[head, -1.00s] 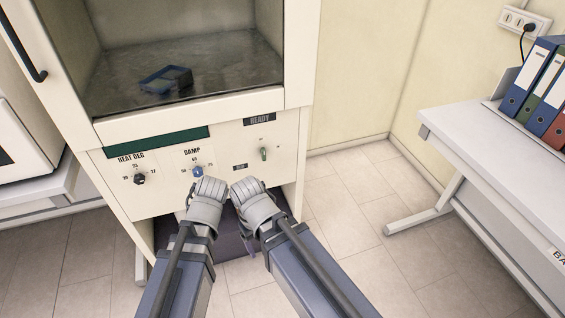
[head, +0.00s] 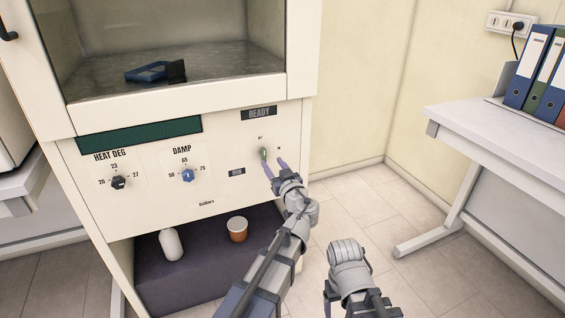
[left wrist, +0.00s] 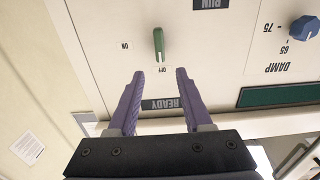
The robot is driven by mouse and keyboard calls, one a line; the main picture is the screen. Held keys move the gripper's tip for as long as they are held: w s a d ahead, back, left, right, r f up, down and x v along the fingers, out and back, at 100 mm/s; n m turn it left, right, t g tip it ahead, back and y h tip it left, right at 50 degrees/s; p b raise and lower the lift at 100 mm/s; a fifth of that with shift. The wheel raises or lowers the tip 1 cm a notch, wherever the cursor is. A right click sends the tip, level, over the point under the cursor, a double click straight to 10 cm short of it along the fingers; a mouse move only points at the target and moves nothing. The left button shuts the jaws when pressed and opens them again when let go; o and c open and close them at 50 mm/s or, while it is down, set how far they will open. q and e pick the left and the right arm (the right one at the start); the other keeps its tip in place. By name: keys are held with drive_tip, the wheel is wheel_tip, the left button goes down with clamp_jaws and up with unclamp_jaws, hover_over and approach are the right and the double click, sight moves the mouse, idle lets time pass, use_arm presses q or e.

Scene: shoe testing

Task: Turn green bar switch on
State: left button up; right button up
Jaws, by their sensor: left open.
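The green bar switch (head: 263,153) is on the right of the cabinet's cream front panel, under the READY sign. It also shows in the left wrist view (left wrist: 159,44), upside down, with its white-marked end toward the OFF label (left wrist: 162,70). The ON label (left wrist: 125,45) is a quarter turn away. My left gripper (head: 275,165) is open and empty, its two purple fingers pointing at the panel just short of the switch. In the left wrist view the fingers (left wrist: 158,75) spread either side of the switch's line.
The blue DAMP knob (head: 188,175) and black HEAT DEG knob (head: 119,183) are left of the switch. A white bottle (head: 171,244) and an orange-brown jar (head: 237,229) stand on the shelf below. A table with binders (head: 529,66) is at the right, with open floor between.

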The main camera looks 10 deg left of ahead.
sight(264, 152)
use_arm(q)
drive_tip(key=shift+x, duration=3.95)
drive_tip(key=shift+s, duration=0.1)
clamp_jaws()
